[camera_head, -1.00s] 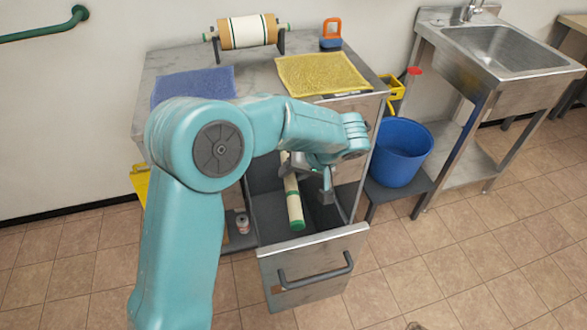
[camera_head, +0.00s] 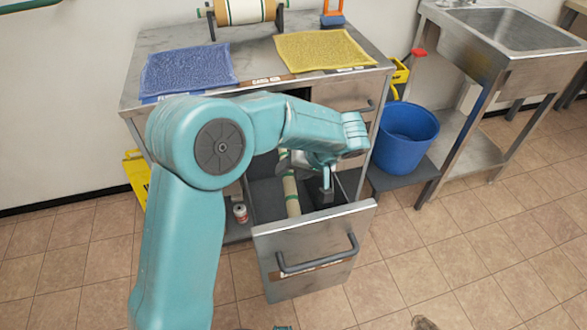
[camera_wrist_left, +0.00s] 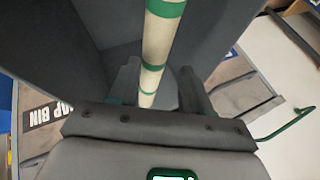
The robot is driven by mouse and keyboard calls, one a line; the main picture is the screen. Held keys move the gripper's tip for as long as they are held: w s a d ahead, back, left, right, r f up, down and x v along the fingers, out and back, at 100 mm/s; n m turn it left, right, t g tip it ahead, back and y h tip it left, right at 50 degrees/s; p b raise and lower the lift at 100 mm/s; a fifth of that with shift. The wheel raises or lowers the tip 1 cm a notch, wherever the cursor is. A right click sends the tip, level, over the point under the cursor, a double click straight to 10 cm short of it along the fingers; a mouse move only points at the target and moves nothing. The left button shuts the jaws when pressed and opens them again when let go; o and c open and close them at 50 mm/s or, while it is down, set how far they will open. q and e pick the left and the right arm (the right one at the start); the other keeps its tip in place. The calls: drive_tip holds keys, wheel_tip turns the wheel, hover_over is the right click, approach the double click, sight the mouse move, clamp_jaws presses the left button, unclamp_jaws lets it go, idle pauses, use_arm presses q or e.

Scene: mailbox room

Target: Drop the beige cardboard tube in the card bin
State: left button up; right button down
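The beige cardboard tube (camera_head: 291,192) with green bands lies inside the open drawer (camera_head: 315,222) of the metal cabinet. The drawer's front wall hides its near end. My left gripper (camera_head: 312,180) is over the drawer. In the left wrist view the tube (camera_wrist_left: 162,38) runs between the two fingers (camera_wrist_left: 163,92), with a gap beside it, so the gripper looks open. A "CARD" label shows on the cabinet's top edge (camera_head: 268,80). The label on the drawer front is too small to read.
A blue cloth (camera_head: 187,68) and a yellow cloth (camera_head: 325,50) lie on the cabinet top. A beige roll (camera_head: 243,11) sits on a stand behind them. A blue bucket (camera_head: 405,140) and a sink (camera_head: 505,25) are at the right. A can (camera_head: 240,213) stands left of the drawer.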

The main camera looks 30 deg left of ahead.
use_arm(q)
drive_tip(key=shift+o, duration=0.2)
drive_tip(key=shift+d+r, duration=0.25)
drive_tip(key=shift+r, duration=0.1)
drive_tip(key=p+v, duration=0.3)
drive_tip(key=v, duration=1.2)
drive_tip(key=shift+r, duration=0.15)
drive_tip(key=shift+d+r, duration=0.1)
drive_tip(key=shift+d, duration=0.05)
